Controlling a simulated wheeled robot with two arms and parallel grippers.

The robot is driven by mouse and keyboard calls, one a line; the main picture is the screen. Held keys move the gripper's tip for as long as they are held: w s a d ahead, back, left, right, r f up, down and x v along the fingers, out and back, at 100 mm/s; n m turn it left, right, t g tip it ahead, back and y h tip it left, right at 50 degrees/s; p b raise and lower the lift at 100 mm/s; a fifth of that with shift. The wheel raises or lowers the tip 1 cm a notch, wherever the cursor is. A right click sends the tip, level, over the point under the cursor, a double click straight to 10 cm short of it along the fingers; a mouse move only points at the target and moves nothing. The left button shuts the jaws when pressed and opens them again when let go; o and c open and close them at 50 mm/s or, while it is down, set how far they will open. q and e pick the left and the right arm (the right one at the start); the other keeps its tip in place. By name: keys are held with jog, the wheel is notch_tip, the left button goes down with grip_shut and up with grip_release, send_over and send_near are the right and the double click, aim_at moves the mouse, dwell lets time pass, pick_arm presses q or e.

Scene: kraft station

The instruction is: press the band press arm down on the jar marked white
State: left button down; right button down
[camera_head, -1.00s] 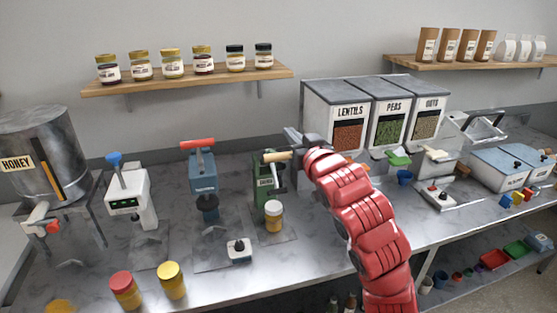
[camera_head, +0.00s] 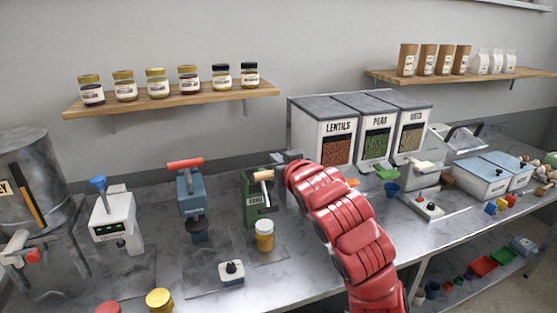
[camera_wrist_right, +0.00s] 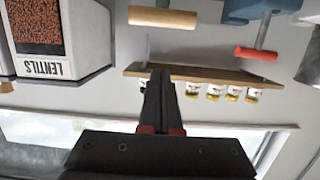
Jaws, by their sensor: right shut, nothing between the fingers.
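The green band press (camera_head: 255,208) stands on the counter. Its arm is raised, with a pale wooden handle (camera_head: 263,175) that also shows at the top of the wrist view (camera_wrist_right: 163,17). My right gripper (camera_head: 279,157) is behind and slightly above the handle, partly hidden by my red arm. In the wrist view its fingers (camera_wrist_right: 160,78) are together and empty, apart from the handle. My left gripper is out of view.
A blue press (camera_head: 194,192) with a red handle stands left of the green press. The lentils bin (camera_head: 323,150) is close on the right, beside my arm. A small white device (camera_head: 231,273) sits in front.

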aim_at(271, 176)
jog(key=p+x, duration=0.3)
jog(key=x, duration=0.4)
jog(key=shift+w+r, duration=0.1)
jog(key=shift+w, duration=0.05)
jog(key=shift+s+d+f+p, duration=0.1)
jog(key=shift+s+f+p, duration=0.3)
jog(key=shift+f+p, duration=0.35)
jog(key=shift+s+d+f+p, duration=0.2)
jog(key=shift+s+f+p, duration=0.15)
jog(key=shift+s+f, duration=0.35)
jog(key=shift+w+f, duration=0.1)
jog(key=shift+f, duration=0.2)
